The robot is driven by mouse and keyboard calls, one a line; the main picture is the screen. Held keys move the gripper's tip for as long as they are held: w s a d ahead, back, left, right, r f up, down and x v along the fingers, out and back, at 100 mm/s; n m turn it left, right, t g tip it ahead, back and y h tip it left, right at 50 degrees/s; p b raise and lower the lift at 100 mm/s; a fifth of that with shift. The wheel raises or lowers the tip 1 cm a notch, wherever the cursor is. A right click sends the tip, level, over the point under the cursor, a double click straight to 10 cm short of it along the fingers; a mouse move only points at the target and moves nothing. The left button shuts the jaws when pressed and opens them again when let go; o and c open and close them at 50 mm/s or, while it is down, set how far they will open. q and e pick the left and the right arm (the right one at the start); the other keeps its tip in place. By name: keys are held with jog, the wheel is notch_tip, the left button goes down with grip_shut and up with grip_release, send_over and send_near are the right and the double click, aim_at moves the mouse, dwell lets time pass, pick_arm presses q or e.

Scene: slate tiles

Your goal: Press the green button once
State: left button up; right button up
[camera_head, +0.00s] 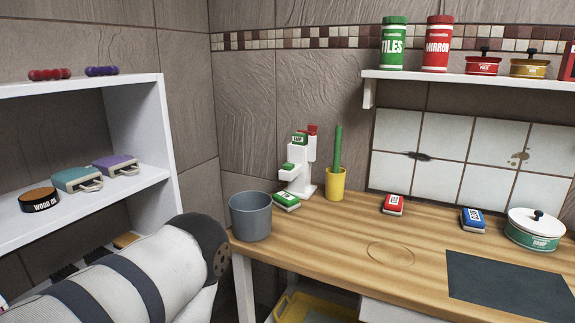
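A white dispenser-like device (305,165) stands upright at the back left of the wooden worktop. It has a green labelled part (299,139) near its top, a red part beside that, and a small green piece (287,166) sticking out lower on its left. A small green block with a white label (286,201) lies at its foot. I cannot tell which green part is the button. My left arm crosses the lower left, apart from these things, and its gripper is not visible. My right gripper is out of view.
A grey bucket (250,216) stands left of the green block. A yellow cup (336,184) holds a green stick. Red (393,204) and blue (472,219) blocks, a white pot (534,229) and a dark mat (508,285) are farther right. White shelves (135,110) flank the left. The worktop's front middle is clear.

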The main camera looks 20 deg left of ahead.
pick_arm(q)
grip_shut()
dwell(1.1)
